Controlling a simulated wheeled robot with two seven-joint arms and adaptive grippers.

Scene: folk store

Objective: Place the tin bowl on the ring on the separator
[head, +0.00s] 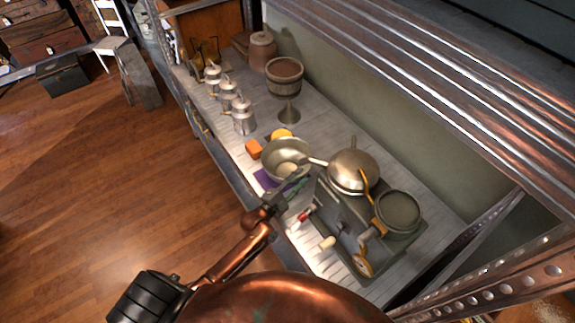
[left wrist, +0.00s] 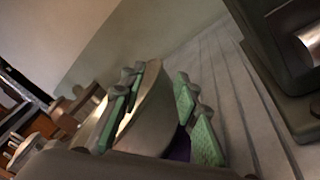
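The tin bowl (head: 285,153) rests on the wooden counter in the head view, with a pale round patch low in its inside. A purple item (head: 264,180) shows partly beneath its near left side. My left gripper (head: 290,190) is at the bowl's near edge. In the left wrist view its green-padded fingers (left wrist: 163,112) stand apart, one on each side of the bowl's wall (left wrist: 150,112). Contact cannot be told. I cannot clearly make out the ring or the separator. My right gripper is not in view.
A ridged metal shelf (head: 420,75) overhangs.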

